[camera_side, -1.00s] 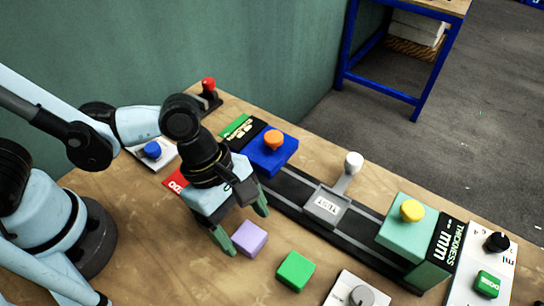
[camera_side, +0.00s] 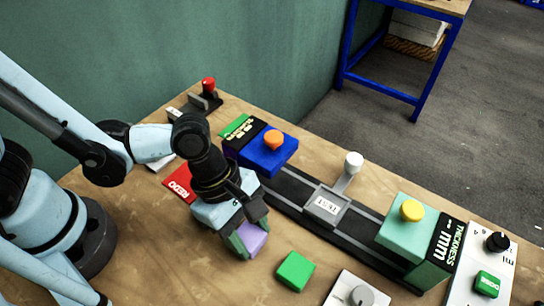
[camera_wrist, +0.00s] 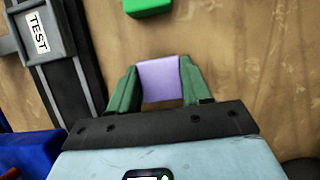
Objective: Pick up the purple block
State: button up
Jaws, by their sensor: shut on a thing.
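The purple block (camera_side: 254,240) is a small lilac cube near the front middle of the wooden table. My gripper (camera_side: 246,243) points down over it, with green fingers. In the wrist view, the purple block (camera_wrist: 159,79) sits between the two green fingers of my gripper (camera_wrist: 158,90), and both fingers are against its sides. My gripper is shut on the purple block. Part of the block is hidden by a finger in the side view. I cannot tell whether the block touches the table.
A green block (camera_side: 295,271) lies to the right on the table. A dark track with a grey TEST carriage (camera_side: 327,205) runs behind. A blue press with an orange knob (camera_side: 273,141) and a teal press with a yellow knob (camera_side: 412,211) stand along it. A red REDO plate (camera_side: 180,185) lies left.

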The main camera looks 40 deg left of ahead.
aim_at(250, 235)
jog(key=shift+c, duration=0.5)
jog(key=shift+r, duration=0.15)
notch_tip(250, 235, up, 8)
jog(key=shift+f, duration=0.1)
jog(key=w+d+r, duration=0.1)
jog(key=w+d, duration=0.6)
jog(key=w, duration=0.6)
jog(key=shift+d+r, duration=0.35)
jog(key=shift+r, duration=0.05)
jog(key=shift+f, duration=0.15)
jog(key=shift+f, duration=2.8)
jog(key=shift+f, duration=0.75)
